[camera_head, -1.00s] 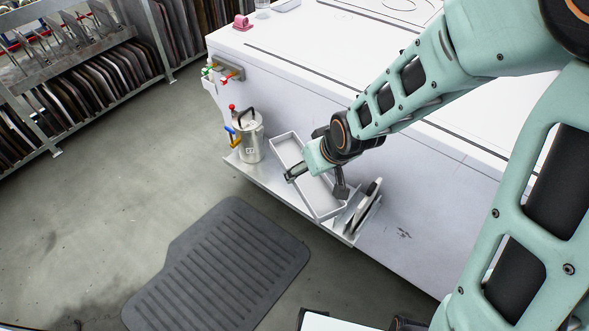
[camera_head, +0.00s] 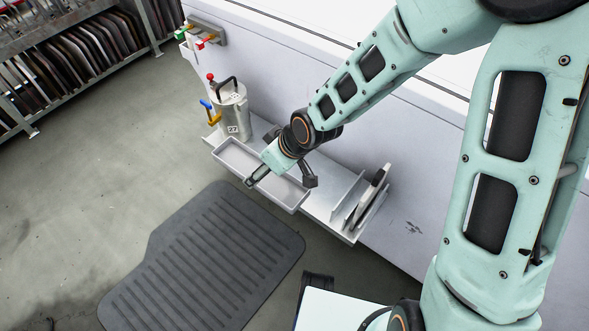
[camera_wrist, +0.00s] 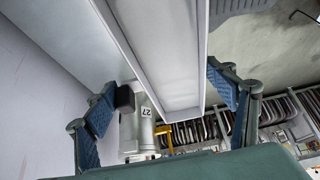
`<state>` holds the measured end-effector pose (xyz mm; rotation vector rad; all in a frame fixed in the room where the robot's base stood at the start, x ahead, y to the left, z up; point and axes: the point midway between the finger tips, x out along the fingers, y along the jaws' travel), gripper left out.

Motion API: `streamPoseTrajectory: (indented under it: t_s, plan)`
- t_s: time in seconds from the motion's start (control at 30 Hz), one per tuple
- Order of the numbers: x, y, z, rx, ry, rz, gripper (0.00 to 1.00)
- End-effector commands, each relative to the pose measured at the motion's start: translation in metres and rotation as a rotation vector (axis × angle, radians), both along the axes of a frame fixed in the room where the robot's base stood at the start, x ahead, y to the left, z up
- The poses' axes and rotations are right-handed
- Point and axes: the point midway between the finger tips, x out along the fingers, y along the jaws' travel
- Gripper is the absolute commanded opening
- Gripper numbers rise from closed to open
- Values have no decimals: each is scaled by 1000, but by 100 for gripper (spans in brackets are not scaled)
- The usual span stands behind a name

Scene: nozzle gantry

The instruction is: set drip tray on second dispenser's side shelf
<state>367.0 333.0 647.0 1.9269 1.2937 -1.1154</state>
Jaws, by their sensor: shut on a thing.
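The drip tray (camera_head: 232,158) is a long, shallow, light grey tray. My gripper (camera_head: 281,180) is shut on it across its width, one finger on each long side; the wrist view shows the tray (camera_wrist: 160,50) between the two fingers (camera_wrist: 168,105). The tray overhangs the front edge of the metal side shelf (camera_head: 325,198) on the white cabinet. I cannot tell whether it touches the shelf. A steel canister dispenser (camera_head: 232,115) labelled 27, with a black handle and red knob, stands at the shelf's left end. It also shows in the wrist view (camera_wrist: 140,130).
A small rack with upright plates (camera_head: 370,195) fills the shelf's right end. Bare shelf lies between rack and tray. Colored valves (camera_head: 205,35) sit on the cabinet's corner. A ribbed dark mat (camera_head: 205,260) lies on the floor in front.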

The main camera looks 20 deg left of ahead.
Motion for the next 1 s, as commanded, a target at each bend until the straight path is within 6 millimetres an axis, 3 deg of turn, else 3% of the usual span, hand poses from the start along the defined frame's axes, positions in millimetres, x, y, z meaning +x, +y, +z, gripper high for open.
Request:
streamPoseTrajectory:
  t_s: [0.2, 0.43, 0.67, 0.9, 1.0]
  plan:
    - [35, -29, -21, 2, 3, -7, 39]
    - [60, -50, -62, 1, 2, -3, 39]
    - [68, -57, -73, 0, 0, -1, 39]
    - [72, -60, -107, 0, 2, 1, 39]
    - [73, -60, -111, 0, -2, 0, 39]
